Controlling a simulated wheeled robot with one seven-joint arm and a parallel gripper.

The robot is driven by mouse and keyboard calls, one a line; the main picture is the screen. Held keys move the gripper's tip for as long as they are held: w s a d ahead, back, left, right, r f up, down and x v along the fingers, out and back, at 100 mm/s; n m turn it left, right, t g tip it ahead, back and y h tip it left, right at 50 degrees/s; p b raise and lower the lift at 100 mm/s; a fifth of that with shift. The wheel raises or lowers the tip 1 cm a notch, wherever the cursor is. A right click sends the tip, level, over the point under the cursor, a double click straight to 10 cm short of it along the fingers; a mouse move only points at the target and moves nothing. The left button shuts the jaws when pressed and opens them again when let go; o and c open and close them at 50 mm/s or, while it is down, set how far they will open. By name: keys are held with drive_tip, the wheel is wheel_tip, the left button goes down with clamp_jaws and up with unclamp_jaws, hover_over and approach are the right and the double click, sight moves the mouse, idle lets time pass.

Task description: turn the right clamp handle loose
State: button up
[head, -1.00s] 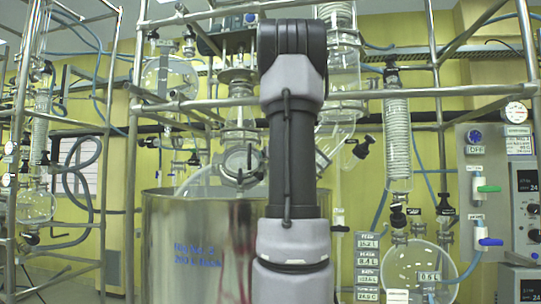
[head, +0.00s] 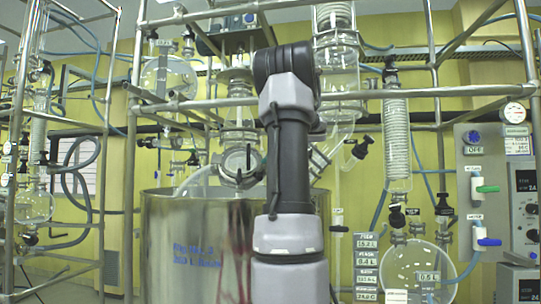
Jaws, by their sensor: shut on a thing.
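The task's right clamp handle cannot be picked out with certainty. Small dark clamp parts (head: 240,178) show on the glass neck above the steel vessel (head: 185,240), just left of my arm. A black handle (head: 361,148) sticks out from the glassware right of my arm; I cannot tell whether it is the clamp handle. My arm stands upright in front of the middle of the glassware and hides part of it. My gripper does not show, so its place relative to the clamp cannot be seen.
Steel frame rails (head: 200,101) cross in front of the glassware. A coiled condenser (head: 397,140) hangs above a round flask (head: 405,270) at right. A control panel (head: 483,190) with blue and green valve handles stands at far right.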

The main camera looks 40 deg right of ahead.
drive_tip(key=shift+r+n+g+y, duration=0.1)
drive_tip(key=shift+n+g+y, duration=0.45)
drive_tip(key=shift+n, duration=0.6)
drive_tip(key=shift+n+g+y, duration=0.35)
drive_tip(key=shift+n+g, duration=0.3)
drive_tip(key=shift+n, duration=0.5)
drive_tip(key=o, duration=1.2)
drive_tip(key=shift+c, duration=0.2)
drive_tip(key=s+d, duration=0.2)
drive_tip(key=s, duration=1)
drive_tip(key=shift+s+d+r, duration=0.25)
drive_tip(key=shift+s+d, duration=0.1)
